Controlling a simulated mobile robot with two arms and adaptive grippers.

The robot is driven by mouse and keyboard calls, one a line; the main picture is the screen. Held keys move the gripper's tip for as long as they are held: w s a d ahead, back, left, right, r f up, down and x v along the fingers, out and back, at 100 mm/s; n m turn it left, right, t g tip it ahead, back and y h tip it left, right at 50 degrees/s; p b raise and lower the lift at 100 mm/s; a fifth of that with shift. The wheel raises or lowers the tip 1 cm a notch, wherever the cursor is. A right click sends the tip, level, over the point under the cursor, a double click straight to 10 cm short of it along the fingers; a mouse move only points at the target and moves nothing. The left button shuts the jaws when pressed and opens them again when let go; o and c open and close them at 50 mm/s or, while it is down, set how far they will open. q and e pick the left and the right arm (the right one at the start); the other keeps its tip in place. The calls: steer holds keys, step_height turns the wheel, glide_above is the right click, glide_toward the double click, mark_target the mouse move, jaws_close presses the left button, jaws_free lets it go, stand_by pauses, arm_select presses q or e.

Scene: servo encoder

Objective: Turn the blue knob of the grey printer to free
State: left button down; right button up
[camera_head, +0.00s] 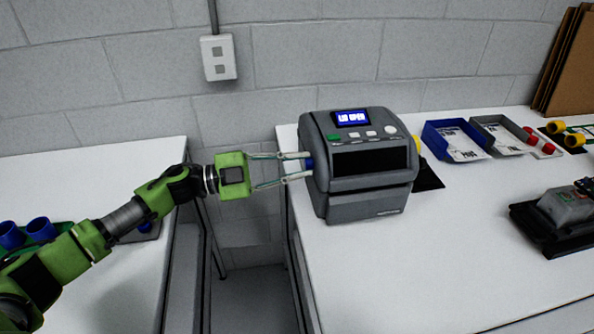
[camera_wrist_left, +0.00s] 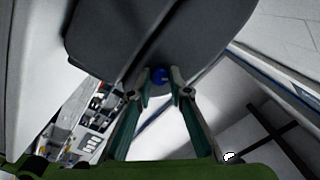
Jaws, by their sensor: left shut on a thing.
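The grey printer (camera_head: 368,190) stands on the white table, with a lit blue display (camera_head: 351,117) that appears to read "LID OPEN". The blue knob (camera_head: 309,164) is on the printer's left side, mostly hidden by my fingers. It also shows in the left wrist view (camera_wrist_left: 158,75), between the fingertips under the dark printer body (camera_wrist_left: 150,35). My left gripper (camera_head: 308,165) reaches in from the left and is shut on the knob. In the left wrist view, the two green fingers (camera_wrist_left: 160,92) stand either side of it. The knob's marking cannot be read. My right gripper is not in view.
A blue bin (camera_head: 455,141) and a grey bin (camera_head: 500,137) with labels stand right of the printer. A dark device (camera_head: 562,212) sits at the right. A gap separates the left table (camera_head: 90,180) from the printer's table (camera_head: 450,270), whose front is clear.

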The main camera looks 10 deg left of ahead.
arm_select(q)
steer(key=shift+f+m+b, duration=0.1)
steer(key=shift+m+b, duration=0.6)
steer(key=shift+m, duration=0.6)
steer(key=c, duration=1.9)
jaws_free()
steer(key=v, duration=1.2)
